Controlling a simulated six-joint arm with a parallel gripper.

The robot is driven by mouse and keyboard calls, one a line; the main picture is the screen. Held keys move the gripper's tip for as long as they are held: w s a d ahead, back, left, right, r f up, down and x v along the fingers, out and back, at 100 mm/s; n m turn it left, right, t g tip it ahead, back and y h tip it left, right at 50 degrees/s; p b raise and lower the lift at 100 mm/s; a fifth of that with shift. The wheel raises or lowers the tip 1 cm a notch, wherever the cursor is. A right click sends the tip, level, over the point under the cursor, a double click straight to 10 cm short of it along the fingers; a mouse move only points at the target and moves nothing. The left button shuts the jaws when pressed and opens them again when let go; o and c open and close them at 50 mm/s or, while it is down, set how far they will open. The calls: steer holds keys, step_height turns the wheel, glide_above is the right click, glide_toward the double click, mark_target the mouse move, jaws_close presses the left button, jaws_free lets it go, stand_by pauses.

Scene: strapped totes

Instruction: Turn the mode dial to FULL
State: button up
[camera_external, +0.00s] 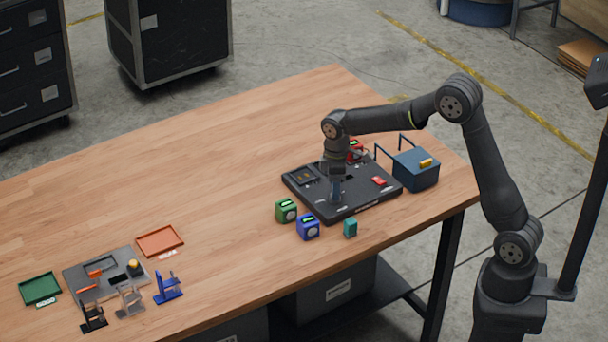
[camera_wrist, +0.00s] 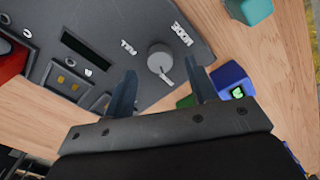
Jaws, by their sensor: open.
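The mode dial (camera_wrist: 160,60) is a round grey knob with a pale pointer bar on a dark control panel (camera_wrist: 100,20). In the wrist view my gripper (camera_wrist: 161,84) is open, one finger on each side of the dial's near side, with nothing between the tips. Whether a finger touches the dial, I cannot tell.
A green box (camera_external: 286,210), a blue box (camera_external: 307,227) and a teal block (camera_external: 350,228) stand in front of the panel. A blue-grey bin (camera_external: 416,170) stands to its right. A grey tray (camera_external: 105,272) and several small items lie far left. The table's middle is clear.

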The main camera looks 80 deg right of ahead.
steer(key=shift+f, duration=1.45)
steer(key=shift+c, duration=0.4)
steer(key=c, duration=0.9)
